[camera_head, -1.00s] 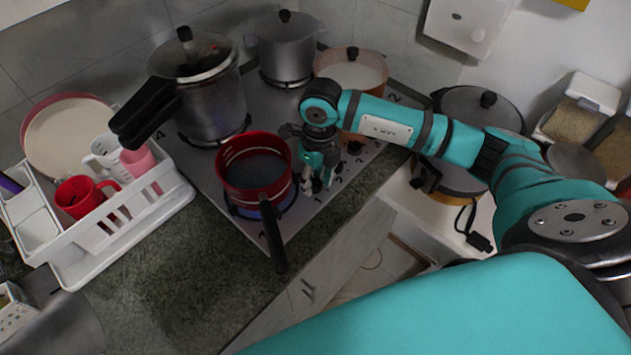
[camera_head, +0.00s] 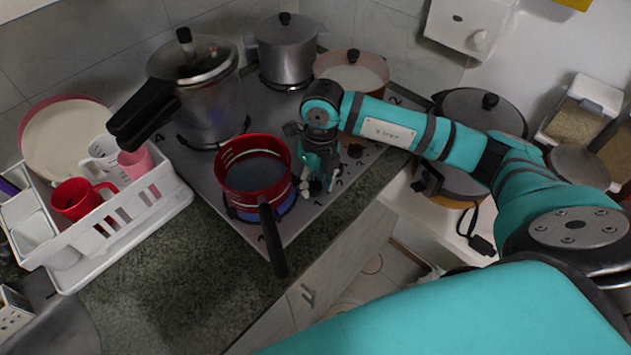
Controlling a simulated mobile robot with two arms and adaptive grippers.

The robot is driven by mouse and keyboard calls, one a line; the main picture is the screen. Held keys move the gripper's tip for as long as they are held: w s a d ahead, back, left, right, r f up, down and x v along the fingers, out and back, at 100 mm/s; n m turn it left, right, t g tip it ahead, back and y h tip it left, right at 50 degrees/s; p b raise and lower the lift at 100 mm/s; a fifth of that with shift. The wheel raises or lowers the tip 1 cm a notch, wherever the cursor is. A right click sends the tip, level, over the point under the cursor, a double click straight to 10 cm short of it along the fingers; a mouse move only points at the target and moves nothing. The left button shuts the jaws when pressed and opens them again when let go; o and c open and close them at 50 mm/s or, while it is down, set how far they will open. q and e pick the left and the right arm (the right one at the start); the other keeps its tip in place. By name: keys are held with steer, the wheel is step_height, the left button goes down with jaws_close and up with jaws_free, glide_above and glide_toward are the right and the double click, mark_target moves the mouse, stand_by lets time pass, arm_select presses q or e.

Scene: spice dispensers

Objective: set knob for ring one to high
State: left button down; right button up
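The stove (camera_head: 345,175) has a row of dark knobs along its front right edge, with small printed numbers. A dark knob (camera_head: 315,187) near the number 1 sits between the fingertips of my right gripper (camera_head: 318,186). The gripper points down with its fingers apart, one on each side of this knob. Contact with the knob is not clear, and the knob's setting is too small to read. Another dark knob (camera_head: 355,150) shows farther back. A red pot (camera_head: 256,178) stands on the front ring, with a blue glow beneath it. My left gripper is not in view.
The pot's dark handle (camera_head: 272,238) sticks out over the counter's front, left of my gripper. A pressure cooker (camera_head: 205,105), a grey pot (camera_head: 286,50) and a copper-coloured pot (camera_head: 352,72) stand behind. A white dish rack (camera_head: 120,222) is at the left.

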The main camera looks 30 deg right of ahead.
mark_target(319, 184)
steer(key=o, duration=0.3)
steer(key=shift+o, duration=0.2)
step_height(319, 184, up, 12)
steer(key=shift+d, duration=0.45)
